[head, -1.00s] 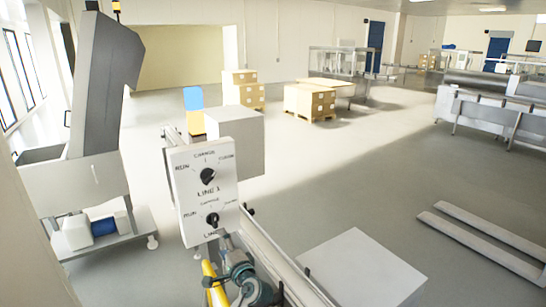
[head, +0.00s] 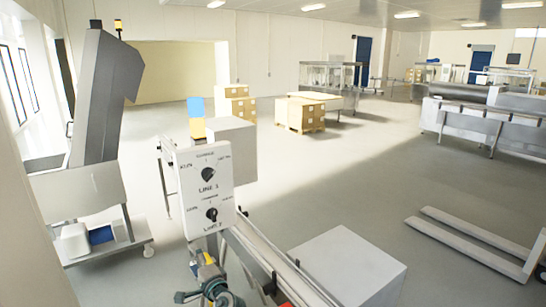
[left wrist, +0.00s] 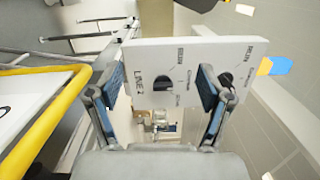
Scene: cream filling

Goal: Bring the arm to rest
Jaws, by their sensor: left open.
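My left gripper (head: 212,285) shows at the bottom of the head view, below the white control panel (head: 205,187). In the left wrist view my left gripper (left wrist: 162,88) has its two blue-padded fingers spread apart, with nothing held between them. The panel (left wrist: 190,62) stands beyond the fingers in that view; I cannot tell the exact gap. It carries an upper black knob (head: 208,174) and a lower black knob (head: 212,214). My right gripper is not in view.
A conveyor rail (head: 265,262) runs down from behind the panel. A grey box (head: 350,262) stands right of it. A steel machine (head: 80,190) is at left. A yellow bar (left wrist: 45,125) lies left in the wrist view. Open floor (head: 340,180) lies to the right.

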